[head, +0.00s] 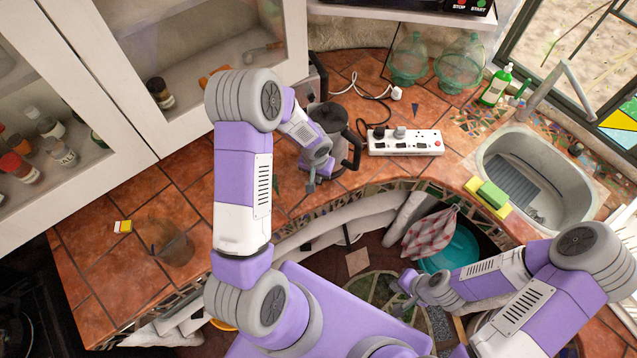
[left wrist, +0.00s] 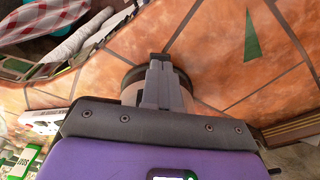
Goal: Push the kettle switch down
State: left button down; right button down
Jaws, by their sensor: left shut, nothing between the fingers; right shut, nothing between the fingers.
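The kettle (head: 328,118) stands on the tiled counter near the back, with a dark top and a black handle (head: 353,152) on its right side. My left gripper (head: 311,186) is shut and empty, pointing down at the front of the kettle; my wrist hides part of the kettle body. In the left wrist view the shut fingers (left wrist: 160,60) overlap the kettle (left wrist: 130,92), which is mostly hidden behind them. I cannot make out the switch, nor tell whether the fingers touch the kettle. My right gripper (head: 402,294) is shut and empty, low in front of the counter.
A white power strip (head: 405,142) with plugs lies right of the kettle, with cables behind. Glass jars (head: 409,60), a green soap bottle (head: 495,85), sponges (head: 488,197) and a sink (head: 545,190) are farther right.

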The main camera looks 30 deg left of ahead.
pick_arm(q)
jog(key=shift+w+f, duration=0.1)
jog(key=shift+f, duration=0.65)
jog(key=shift+f+b, duration=0.9)
jog(key=shift+b, duration=0.3)
jog(key=shift+r, duration=0.1)
jog(key=shift+s, duration=0.2)
jog(key=shift+s+d+r+b, duration=0.1)
jog(key=shift+s+r+b, duration=0.05)
jog(key=shift+s+b, duration=0.3)
jog(key=shift+s+d+r+b, duration=0.1)
jog(key=shift+s+b, duration=0.2)
jog(key=shift+s, duration=0.2)
jog(key=shift+s+r, duration=0.15)
jog(key=shift+s, duration=0.2)
jog(key=shift+s+d+r, duration=0.1)
